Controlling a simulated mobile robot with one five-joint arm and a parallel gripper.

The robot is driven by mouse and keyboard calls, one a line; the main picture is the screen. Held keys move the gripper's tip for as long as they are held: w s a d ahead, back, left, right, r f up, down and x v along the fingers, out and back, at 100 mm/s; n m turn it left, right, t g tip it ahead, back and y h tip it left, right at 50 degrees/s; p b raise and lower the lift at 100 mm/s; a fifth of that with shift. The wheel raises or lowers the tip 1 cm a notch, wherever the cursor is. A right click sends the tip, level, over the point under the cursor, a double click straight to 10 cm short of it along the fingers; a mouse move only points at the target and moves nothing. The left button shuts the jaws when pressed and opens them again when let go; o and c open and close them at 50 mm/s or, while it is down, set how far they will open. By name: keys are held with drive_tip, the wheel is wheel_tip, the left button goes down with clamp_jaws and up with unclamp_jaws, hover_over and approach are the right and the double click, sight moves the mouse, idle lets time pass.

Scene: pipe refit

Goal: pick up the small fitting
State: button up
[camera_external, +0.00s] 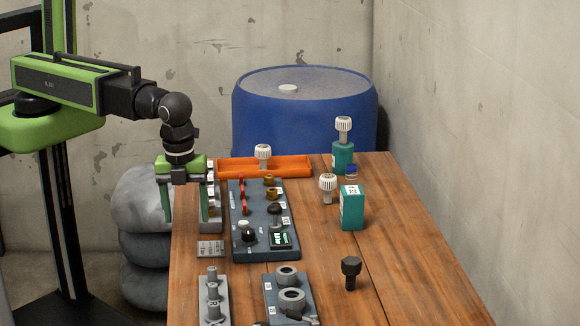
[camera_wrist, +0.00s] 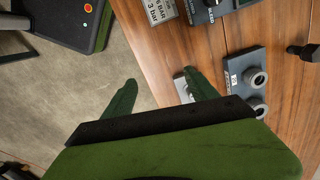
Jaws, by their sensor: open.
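My gripper (camera_external: 186,216) is open and empty, pointing down at the table's left edge beside the grey strip. Its green fingers also show apart in the wrist view (camera_wrist: 160,84). Two grey ring-shaped fittings, a smaller one (camera_external: 287,275) and a larger one (camera_external: 292,299), sit on a blue-grey block (camera_external: 271,299) at the front; the rings also show right of the fingers in the wrist view (camera_wrist: 257,78). A grey rack with upright pegs (camera_external: 212,292) stands left of that block, partly hidden by a finger in the wrist view. Which piece is the small fitting, I cannot tell for certain.
A dark control panel (camera_external: 240,244) with knobs and a display lies right of my gripper. A black bolt-like piece (camera_external: 350,272) stands front right. An orange tray (camera_external: 290,169), teal containers (camera_external: 352,212) and a white-capped piece (camera_external: 327,187) are farther back. The table's right side is clear.

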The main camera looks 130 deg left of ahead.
drive_tip(key=w+a+r+m+p, duration=0.1)
drive_tip(key=w+r+m, duration=0.1)
drive_tip(key=w, duration=0.5)
drive_tip(key=w+a+r+m+y+p, duration=0.1)
drive_tip(key=w+m+p, duration=0.15)
drive_tip(key=w, duration=0.35)
drive_tip(key=w+a+r+m+p, duration=0.1)
drive_tip(key=w+a+r+m, duration=0.15)
drive_tip(key=w, duration=0.45)
drive_tip(key=b, duration=1)
hover_over(287, 271)
drive_tip(key=w+d, duration=0.1)
wheel_tip(287, 271, down, 11)
drive_tip(key=shift+r, duration=0.3)
wheel_tip(287, 271, down, 6)
drive_tip(key=b, duration=0.5)
drive_tip(key=shift+d+r+b, duration=0.15)
drive_tip(key=shift+r+b, duration=0.1)
drive_tip(key=shift+b, duration=0.05)
drive_tip(key=shift+r, duration=0.2)
drive_tip(key=c, duration=1.5)
